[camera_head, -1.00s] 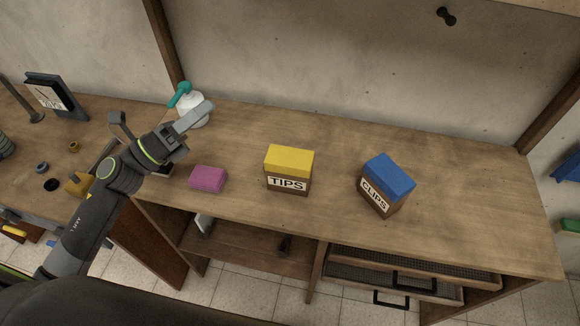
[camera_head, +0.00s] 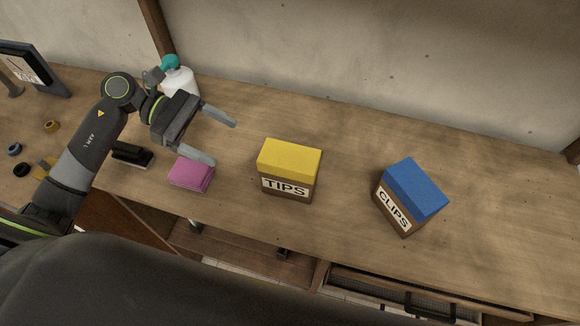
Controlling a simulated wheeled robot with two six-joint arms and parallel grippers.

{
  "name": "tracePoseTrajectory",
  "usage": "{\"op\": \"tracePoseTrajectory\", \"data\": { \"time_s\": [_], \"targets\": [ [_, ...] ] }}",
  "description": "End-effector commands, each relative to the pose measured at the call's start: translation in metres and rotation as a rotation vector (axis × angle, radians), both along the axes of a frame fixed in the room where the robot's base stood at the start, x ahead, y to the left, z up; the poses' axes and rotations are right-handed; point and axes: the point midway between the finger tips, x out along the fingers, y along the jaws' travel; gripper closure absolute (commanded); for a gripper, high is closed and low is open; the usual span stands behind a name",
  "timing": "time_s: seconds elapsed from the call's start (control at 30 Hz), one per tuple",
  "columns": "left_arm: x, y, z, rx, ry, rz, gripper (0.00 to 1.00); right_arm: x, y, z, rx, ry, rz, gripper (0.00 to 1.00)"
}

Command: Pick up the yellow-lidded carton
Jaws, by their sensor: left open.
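The yellow-lidded carton (camera_head: 289,171) stands upright on the wooden bench, with a brown body and a "TIPS" label on its front. My left gripper (camera_head: 215,142) is open and empty, to the left of the carton. Its two fingers point right toward the carton and are apart from it. The near finger is just above the pink sponge-like block in the picture. My right gripper is not in view.
A blue-lidded "CLIPS" carton (camera_head: 410,197) stands to the right, turned at an angle. A pink block (camera_head: 191,174) lies left of the yellow-lidded carton. A white bottle with a teal top (camera_head: 178,78) stands behind my gripper. The bench between the cartons is clear.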

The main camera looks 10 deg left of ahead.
Motion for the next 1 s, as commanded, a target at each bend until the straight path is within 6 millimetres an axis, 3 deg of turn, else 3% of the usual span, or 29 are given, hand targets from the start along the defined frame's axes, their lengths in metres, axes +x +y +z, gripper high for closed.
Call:
{"op": "tracePoseTrajectory", "data": {
  "time_s": [0.07,0.17,0.5,0.7,1.0],
  "targets": [
    [0.000,-0.012,0.000,-0.007,0.000,0.000,0.20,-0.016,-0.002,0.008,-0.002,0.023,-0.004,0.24],
    [-0.001,-0.025,-0.005,-0.008,0.000,0.000,0.20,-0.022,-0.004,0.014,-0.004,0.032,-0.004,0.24],
    [-0.002,-0.067,-0.023,-0.008,0.001,0.000,0.20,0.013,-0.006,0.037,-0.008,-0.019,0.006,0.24],
    [-0.003,-0.087,-0.033,-0.006,0.001,0.001,0.20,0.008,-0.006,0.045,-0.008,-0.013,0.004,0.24],
    [-0.003,-0.100,-0.038,-0.005,0.002,0.003,0.20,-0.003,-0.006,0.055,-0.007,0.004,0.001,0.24]
  ]
}}
